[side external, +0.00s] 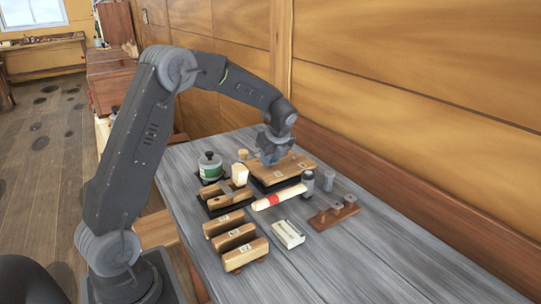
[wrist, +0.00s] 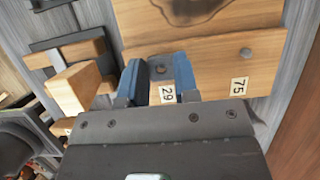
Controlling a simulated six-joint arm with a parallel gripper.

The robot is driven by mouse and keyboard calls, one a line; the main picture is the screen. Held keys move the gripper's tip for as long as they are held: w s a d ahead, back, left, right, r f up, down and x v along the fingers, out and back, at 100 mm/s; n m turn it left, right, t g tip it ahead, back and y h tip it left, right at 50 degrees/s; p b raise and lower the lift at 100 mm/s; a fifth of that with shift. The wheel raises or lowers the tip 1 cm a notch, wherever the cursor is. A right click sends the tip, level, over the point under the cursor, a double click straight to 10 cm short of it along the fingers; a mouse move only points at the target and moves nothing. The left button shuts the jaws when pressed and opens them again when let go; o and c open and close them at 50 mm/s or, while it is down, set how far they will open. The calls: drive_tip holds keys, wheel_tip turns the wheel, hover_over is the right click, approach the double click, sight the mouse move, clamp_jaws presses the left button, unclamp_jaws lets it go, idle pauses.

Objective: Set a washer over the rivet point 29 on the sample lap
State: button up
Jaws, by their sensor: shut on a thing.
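The sample lap (side external: 300,164) is a wooden board on a dark base at the far part of the bench. It also shows in the wrist view (wrist: 212,52), with small tags 29 (wrist: 167,94) and 75 (wrist: 238,86). A grey rivet point (wrist: 246,53) stands above tag 75. My gripper (side external: 270,158) is low over the lap. Its blue-padded fingers (wrist: 164,72) stand either side of tag 29, closed on a small grey thing, seemingly the washer (wrist: 160,69); its shape is unclear. Rivet point 29 is hidden or not distinguishable, so I cannot tell whether the washer touches it.
A green-labelled tin (side external: 210,167) and a pale wooden block (side external: 239,174) stand left of the lap. Tagged wooden blocks (side external: 245,255) and a white box (side external: 289,234) are in front.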

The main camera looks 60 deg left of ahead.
drive_tip(key=shift+f, duration=0.45)
idle(0.4)
drive_tip(key=o, duration=1)
drive_tip(key=shift+r, duration=4.05)
